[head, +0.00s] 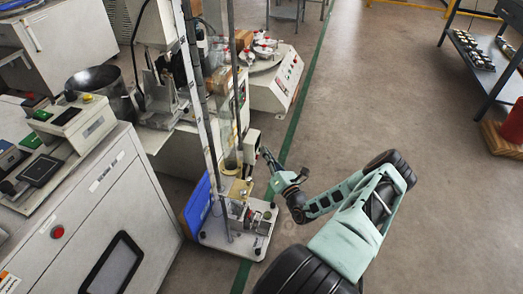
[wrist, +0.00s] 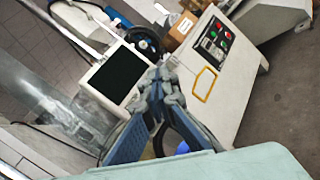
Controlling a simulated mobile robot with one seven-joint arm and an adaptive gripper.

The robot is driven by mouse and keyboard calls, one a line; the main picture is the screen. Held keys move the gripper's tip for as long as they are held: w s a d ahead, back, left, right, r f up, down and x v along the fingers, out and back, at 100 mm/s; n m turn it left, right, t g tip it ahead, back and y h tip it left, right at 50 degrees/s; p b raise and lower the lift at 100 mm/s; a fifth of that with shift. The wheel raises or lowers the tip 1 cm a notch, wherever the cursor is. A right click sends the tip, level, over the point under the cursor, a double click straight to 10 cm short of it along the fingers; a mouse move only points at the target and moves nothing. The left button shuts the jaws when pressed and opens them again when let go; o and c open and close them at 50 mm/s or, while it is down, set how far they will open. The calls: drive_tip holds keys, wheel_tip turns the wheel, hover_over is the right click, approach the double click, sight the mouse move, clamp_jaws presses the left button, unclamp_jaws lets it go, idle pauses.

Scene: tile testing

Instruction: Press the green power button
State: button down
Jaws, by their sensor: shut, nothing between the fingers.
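My gripper (head: 267,156) reaches out from my arm beside a tall stand in the head view. In the wrist view my gripper (wrist: 160,78) has its fingertips together with nothing between them. Ahead of it, to the upper right in that view, a dark control panel (wrist: 213,41) on a white machine carries small green and red buttons. A green button (wrist: 212,34) shows on it, apart from my fingers. In the head view, green buttons (head: 41,115) also show on the console at left. I cannot tell which one is the power button.
The tall stand (head: 230,241) has a white base close to my gripper. A blue board (head: 197,207) leans beside it. A dark screen (wrist: 113,74) shows left of the fingers in the wrist view. A white cabinet (head: 152,216) fills the left; open floor (head: 430,190) lies right.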

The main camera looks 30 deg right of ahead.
drive_tip(key=shift+s+d, duration=0.15)
drive_tip(key=shift+s, duration=0.05)
drive_tip(key=s+d, duration=0.4)
drive_tip(key=shift+s, duration=0.3)
idle(0.4)
